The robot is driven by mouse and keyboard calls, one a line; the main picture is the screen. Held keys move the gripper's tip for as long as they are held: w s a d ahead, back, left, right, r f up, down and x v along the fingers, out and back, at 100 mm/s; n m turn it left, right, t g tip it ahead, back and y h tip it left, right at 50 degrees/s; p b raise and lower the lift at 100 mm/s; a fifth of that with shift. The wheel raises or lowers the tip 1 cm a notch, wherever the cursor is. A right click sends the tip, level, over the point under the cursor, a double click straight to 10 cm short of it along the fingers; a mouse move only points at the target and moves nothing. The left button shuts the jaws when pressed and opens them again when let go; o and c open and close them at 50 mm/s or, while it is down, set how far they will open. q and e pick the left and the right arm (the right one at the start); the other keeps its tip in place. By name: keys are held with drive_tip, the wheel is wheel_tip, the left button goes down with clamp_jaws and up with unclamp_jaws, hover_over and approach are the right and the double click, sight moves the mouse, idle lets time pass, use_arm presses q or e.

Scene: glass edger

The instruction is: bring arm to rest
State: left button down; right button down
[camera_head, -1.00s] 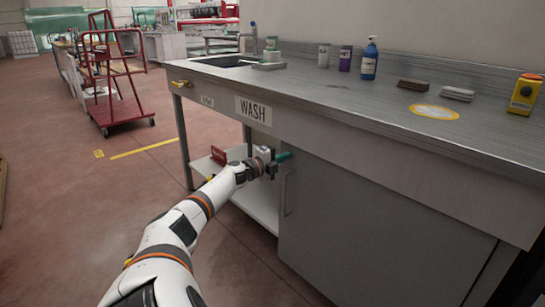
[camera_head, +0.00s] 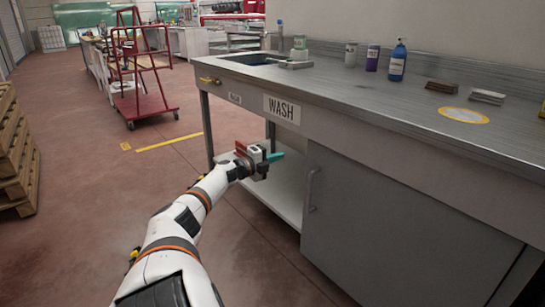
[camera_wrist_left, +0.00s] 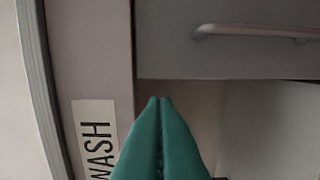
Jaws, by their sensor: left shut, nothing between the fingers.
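My left arm reaches in from the bottom of the head view, and my left gripper (camera_head: 275,157) is in front of the wash counter (camera_head: 380,117), below its top and near the open lower shelf. Its green fingers are together with nothing between them. In the left wrist view the closed green fingertips (camera_wrist_left: 160,100) point toward the counter front, beside the WASH label (camera_wrist_left: 95,140) and below the cabinet handle (camera_wrist_left: 255,30). I cannot tell if the fingers touch anything. My right gripper does not show.
A grey cabinet door (camera_head: 385,215) is right of my left gripper. Bottles, including a blue pump bottle (camera_head: 398,62), stand on the counter. Wooden pallets (camera_head: 15,155) are stacked at left, and a red cart (camera_head: 145,100) stands farther back. Floor left of my arm is clear.

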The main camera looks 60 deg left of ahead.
use_arm(q)
drive_tip(key=shift+s+a, duration=0.35)
drive_tip(key=shift+s, duration=0.15)
drive_tip(key=shift+d+f, duration=0.1)
